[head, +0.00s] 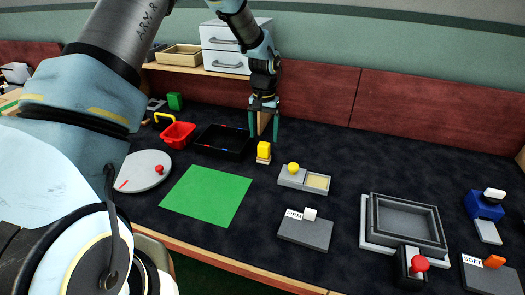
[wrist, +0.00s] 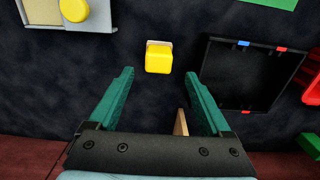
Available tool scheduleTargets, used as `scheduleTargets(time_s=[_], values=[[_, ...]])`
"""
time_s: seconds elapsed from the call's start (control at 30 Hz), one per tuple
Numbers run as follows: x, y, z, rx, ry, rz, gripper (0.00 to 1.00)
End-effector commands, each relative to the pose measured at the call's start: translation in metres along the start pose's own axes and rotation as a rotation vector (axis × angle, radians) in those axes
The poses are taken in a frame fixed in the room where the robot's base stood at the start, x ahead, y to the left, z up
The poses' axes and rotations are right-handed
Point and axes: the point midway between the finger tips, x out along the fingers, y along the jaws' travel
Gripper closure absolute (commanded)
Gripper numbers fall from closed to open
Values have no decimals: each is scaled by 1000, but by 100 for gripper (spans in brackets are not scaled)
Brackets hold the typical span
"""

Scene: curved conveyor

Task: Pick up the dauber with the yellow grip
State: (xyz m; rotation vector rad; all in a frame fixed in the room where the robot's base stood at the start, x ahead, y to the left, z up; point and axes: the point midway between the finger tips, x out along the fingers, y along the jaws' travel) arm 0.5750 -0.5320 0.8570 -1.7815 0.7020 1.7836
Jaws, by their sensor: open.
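The dauber with the yellow grip (head: 264,149) stands on the dark table surface. It has a blocky yellow top and a pale base. In the wrist view the dauber (wrist: 158,58) shows just beyond the gap between my fingertips, roughly centred. My gripper (head: 263,137) is open and empty, with its green fingers pointing down above and behind the dauber. In the wrist view the two fingers of my gripper (wrist: 158,74) are spread wide, with the dauber's yellow top apart from both.
A black tray (head: 222,153) lies left of the dauber, with a red basket (head: 178,135) beyond it. A grey tray (head: 288,180) with a yellow round knob (head: 293,168) is to the right. A green sheet (head: 207,195) lies in front. A wooden piece (wrist: 181,123) is near my right finger.

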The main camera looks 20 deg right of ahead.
Motion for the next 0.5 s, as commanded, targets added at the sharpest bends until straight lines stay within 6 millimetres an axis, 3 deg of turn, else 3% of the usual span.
scheduleTargets(time_s=[0.23,0.5], values=[[17,0,3,1,-2,0,18],[54,1,7,-1,-2,0,18]])
